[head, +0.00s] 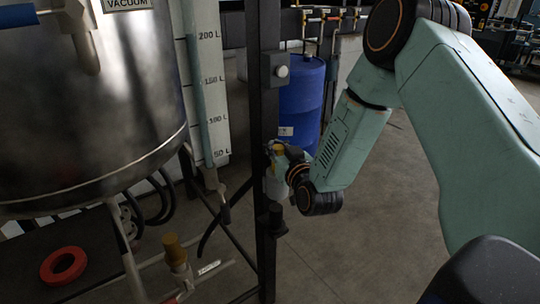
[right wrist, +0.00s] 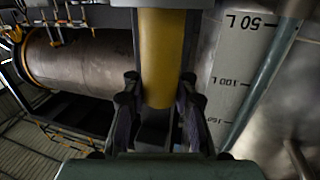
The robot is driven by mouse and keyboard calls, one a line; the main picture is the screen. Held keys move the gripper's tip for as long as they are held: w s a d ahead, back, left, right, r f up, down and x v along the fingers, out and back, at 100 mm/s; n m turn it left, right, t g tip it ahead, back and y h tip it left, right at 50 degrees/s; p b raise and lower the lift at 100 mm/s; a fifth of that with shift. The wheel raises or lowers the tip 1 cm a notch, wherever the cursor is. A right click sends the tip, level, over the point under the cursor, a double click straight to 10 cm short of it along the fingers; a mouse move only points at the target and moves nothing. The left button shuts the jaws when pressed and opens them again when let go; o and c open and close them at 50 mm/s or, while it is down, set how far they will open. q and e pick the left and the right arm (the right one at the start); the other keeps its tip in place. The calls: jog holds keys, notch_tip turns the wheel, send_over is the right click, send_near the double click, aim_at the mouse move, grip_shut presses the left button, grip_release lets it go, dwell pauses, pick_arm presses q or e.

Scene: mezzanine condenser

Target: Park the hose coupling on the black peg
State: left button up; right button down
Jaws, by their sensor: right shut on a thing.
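My right gripper (head: 284,158) is at the dark upright post, right of the level scale. It is shut on a yellow cylindrical part, which I take to be the hose coupling (head: 278,149). The right wrist view shows the yellow coupling (right wrist: 161,60) between the two dark fingers (right wrist: 158,98), with the dark post close behind it. A pale part shows below the yellow in the head view. A short black piece (head: 277,220) on the post below may be the black peg. I cannot tell whether the coupling touches it. My left gripper is out of view.
A steel vessel (head: 80,110) fills the left. The level scale (head: 207,90) stands beside it. A black hose (head: 220,218) curves left of the post (head: 266,255). A blue drum (head: 300,100) stands behind. A brass-coloured valve (head: 175,250) and a red ring (head: 63,266) are lower left. Floor at right is clear.

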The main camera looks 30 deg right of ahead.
jog(key=shift+a+r, duration=0.15)
jog(key=shift+a, duration=0.15)
jog(key=shift+w+d, duration=0.1)
jog(key=shift+d, duration=0.1)
jog(key=shift+d+f, duration=0.1)
jog(key=shift+f, duration=0.15)
jog(key=shift+a+f+b, duration=0.2)
jog(key=shift+f+b, duration=0.95)
jog(key=shift+f, duration=0.1)
notch_tip(320, 180, down, 2)
jog(key=shift+d+f+b, duration=0.1)
jog(key=shift+d+b, duration=0.05)
jog(key=shift+b, duration=0.6)
jog(key=shift+w+f+b, duration=0.1)
jog(key=shift+f+b, duration=0.2)
jog(key=shift+f, duration=0.05)
jog(key=shift+p, duration=0.3)
